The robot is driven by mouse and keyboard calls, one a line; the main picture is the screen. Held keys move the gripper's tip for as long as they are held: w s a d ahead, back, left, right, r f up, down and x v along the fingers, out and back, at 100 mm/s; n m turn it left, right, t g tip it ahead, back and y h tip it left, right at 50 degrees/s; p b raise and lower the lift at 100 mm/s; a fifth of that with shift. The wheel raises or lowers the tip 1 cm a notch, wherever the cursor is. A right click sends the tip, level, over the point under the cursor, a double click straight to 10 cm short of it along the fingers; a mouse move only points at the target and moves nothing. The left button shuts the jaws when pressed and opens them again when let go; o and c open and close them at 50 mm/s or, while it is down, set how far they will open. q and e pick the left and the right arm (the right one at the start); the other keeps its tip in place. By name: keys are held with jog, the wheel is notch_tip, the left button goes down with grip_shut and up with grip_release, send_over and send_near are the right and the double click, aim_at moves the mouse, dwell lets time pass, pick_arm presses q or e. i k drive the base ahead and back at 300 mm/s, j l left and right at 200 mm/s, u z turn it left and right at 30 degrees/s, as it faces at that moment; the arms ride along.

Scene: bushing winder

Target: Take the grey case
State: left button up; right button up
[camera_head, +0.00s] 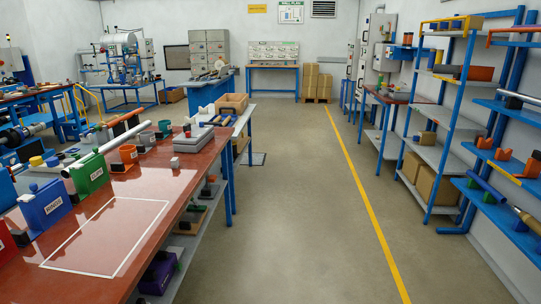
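A grey box-shaped thing (194,138), which looks like the grey case, lies on the red-brown tabletop (150,185) at the left, near the table's right edge and toward its far end. It appears closed, with a small part standing on its top. Nothing touches it that I can see. Neither of my grippers is in view.
A white rectangle outline (107,235) marks a bare area of the near tabletop. Green (89,172) and blue (45,205) blocks stand left of it. An open wooden box (232,102) sits beyond. Blue shelves (447,120) line the right; the floor aisle (300,200) is clear.

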aim_at(201, 136)
jog(key=i, duration=2.45)
jog(key=i+l+u, duration=0.15)
jog(key=i+u, duration=0.35)
jog(key=i+l+u, duration=0.35)
jog(key=i+u, duration=0.15)
jog(key=i, duration=0.15)
jog(key=i+l+u, duration=0.5)
